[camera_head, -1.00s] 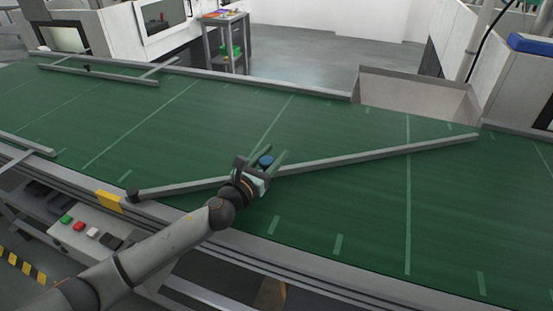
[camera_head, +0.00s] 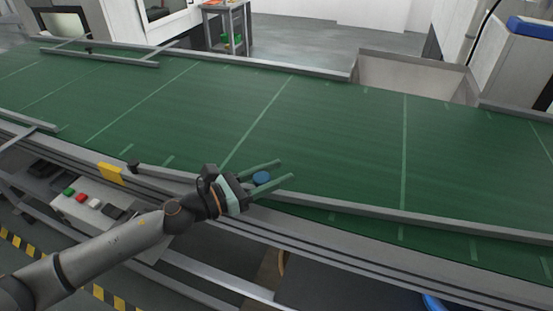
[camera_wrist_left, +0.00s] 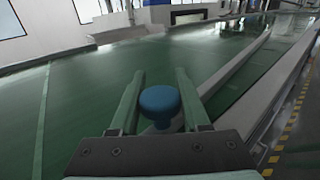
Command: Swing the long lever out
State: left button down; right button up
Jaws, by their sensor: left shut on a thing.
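The long lever (camera_head: 400,216) is a slim grey bar with its dark pivot (camera_head: 133,166) at the left, by the belt's near rail. It now lies along the near side of the green belt, close to the rail. A round blue knob (camera_head: 262,178) stands on it. My left gripper (camera_head: 285,170) is shut on the blue knob, with one green finger on each side. In the left wrist view the knob (camera_wrist_left: 160,104) sits between the fingers, and the lever (camera_wrist_left: 236,66) runs away to the upper right. My right gripper is not in view.
The green conveyor belt (camera_head: 330,130) is wide and clear beyond the lever. A grey chute (camera_head: 410,78) opens at the far side. A button panel (camera_head: 95,203) and a yellow block (camera_head: 110,173) are by the near edge. Other grey rails (camera_head: 100,58) lie at the far left.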

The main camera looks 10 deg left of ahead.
pick_arm(q)
jog(key=shift+m+g+h, duration=0.7)
jog(key=shift+g, duration=0.2)
jog(key=s+b, duration=0.1)
jog(key=s, duration=0.3)
jog(key=shift+s+b, duration=0.15)
jog(key=shift+b, duration=0.15)
jog(key=shift+s+d, duration=0.1)
jog(key=shift+s, duration=0.05)
jog(key=shift+s+f, duration=0.1)
jog(key=c, duration=0.8)
grip_release()
jog(key=shift+o, duration=1)
jog(key=shift+s, duration=0.15)
jog(key=shift+o, duration=1)
jog(key=shift+a, duration=0.2)
